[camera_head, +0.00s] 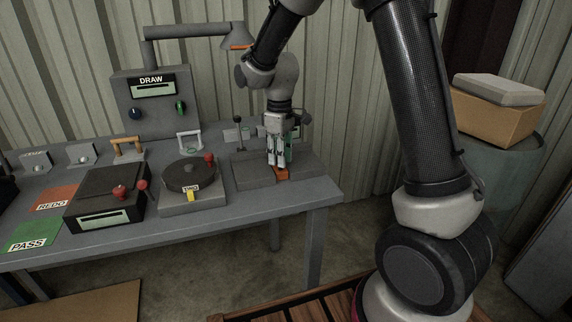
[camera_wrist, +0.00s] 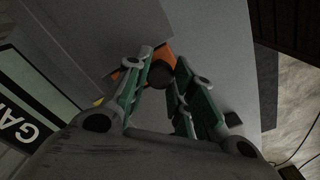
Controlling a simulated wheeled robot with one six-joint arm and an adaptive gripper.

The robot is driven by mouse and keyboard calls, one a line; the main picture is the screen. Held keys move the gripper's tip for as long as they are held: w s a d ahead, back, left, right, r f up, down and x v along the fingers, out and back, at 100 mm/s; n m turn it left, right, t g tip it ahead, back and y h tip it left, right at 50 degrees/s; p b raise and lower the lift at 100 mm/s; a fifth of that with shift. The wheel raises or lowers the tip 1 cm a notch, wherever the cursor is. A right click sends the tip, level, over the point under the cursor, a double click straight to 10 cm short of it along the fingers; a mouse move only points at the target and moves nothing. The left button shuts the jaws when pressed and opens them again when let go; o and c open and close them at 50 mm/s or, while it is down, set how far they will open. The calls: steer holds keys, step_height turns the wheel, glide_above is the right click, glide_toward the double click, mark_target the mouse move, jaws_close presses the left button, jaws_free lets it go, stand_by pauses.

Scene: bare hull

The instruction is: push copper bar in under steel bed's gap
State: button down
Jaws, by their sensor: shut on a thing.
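The orange copper bar (camera_head: 282,174) lies low at the steel bed (camera_head: 248,174), a grey block at the right end of the bench. My gripper (camera_head: 278,163) points down over the bed and is shut on the bar. In the wrist view the copper bar (camera_wrist: 165,53) shows between and beside the fingertips of my gripper (camera_wrist: 161,68). A dark round shape also sits between the fingers; I cannot tell what it is. The steel bed (camera_wrist: 210,35) fills much of that view. The fingers hide part of the bar, and I cannot make out the gap.
A turntable-like device (camera_head: 190,178) with a red knob stands left of the bed. A dark box (camera_head: 105,200) with a display is further left, beside the REDO (camera_head: 55,200) and PASS (camera_head: 32,236) patches. A lamp (camera_head: 236,38) hangs above. A lettered panel (camera_wrist: 30,100) is close by.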

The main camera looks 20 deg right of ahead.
steer(key=shift+w+r, duration=0.1)
steer(key=shift+w, duration=0.5)
steer(key=c, duration=1.2)
jaws_free()
step_height(320, 180, up, 12)
steer(key=shift+f, duration=0.1)
